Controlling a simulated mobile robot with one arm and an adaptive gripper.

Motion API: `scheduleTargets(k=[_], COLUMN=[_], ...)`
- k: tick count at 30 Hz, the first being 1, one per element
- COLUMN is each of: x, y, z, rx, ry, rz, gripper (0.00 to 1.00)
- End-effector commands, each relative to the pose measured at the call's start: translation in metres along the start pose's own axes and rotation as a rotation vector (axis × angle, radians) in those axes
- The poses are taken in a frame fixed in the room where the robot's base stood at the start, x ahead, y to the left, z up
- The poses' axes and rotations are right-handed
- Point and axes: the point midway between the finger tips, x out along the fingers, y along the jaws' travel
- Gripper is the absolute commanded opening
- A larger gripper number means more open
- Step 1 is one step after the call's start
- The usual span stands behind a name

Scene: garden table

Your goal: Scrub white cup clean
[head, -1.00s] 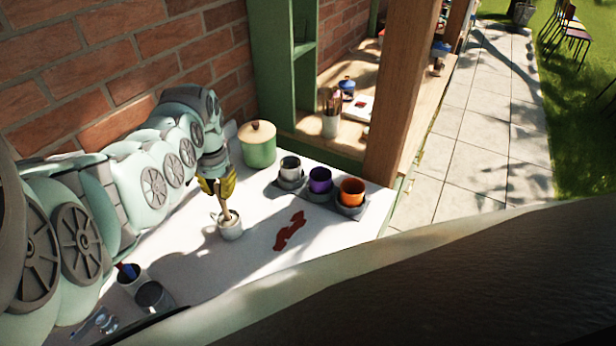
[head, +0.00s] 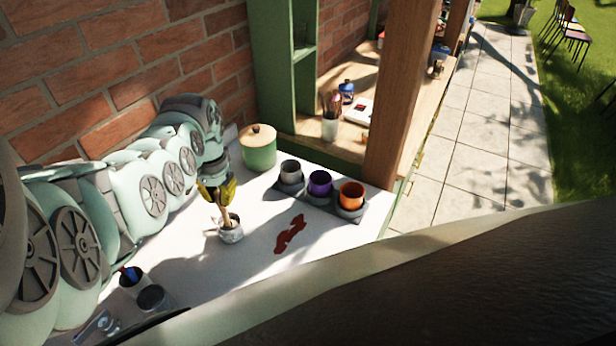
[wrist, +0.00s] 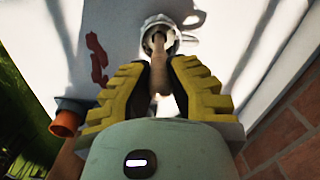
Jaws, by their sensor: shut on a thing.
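The white cup (head: 231,235) stands on the white table (head: 262,290), left of a red-brown stain. In the wrist view the cup (wrist: 172,24) shows at the top, with its handle to the right. My gripper (head: 217,196) is above the cup, its yellow fingers shut on a light wooden handle (head: 224,210). The handle also shows between the fingers in the wrist view (wrist: 159,65). It reaches down into the cup's mouth, tilted slightly. Its lower end is hidden inside the cup.
A dark tray (head: 325,203) at the right holds grey, purple (head: 319,184) and orange (head: 352,195) cups. A green lidded pot (head: 259,148) stands behind. Two dark containers (head: 151,298) are at front left. A red-brown stain (head: 290,234) lies on clear table.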

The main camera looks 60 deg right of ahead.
Motion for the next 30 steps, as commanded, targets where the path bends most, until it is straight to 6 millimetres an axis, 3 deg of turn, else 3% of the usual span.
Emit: scheduleTargets(k=[11,30], x=[0.002,0.001], y=[0.005,-0.007], z=[-0.007,-0.013], rx=[0.0,-0.001], ry=[0.003,0.001], rz=[-0.001,-0.001], gripper=[0.0,0.0])
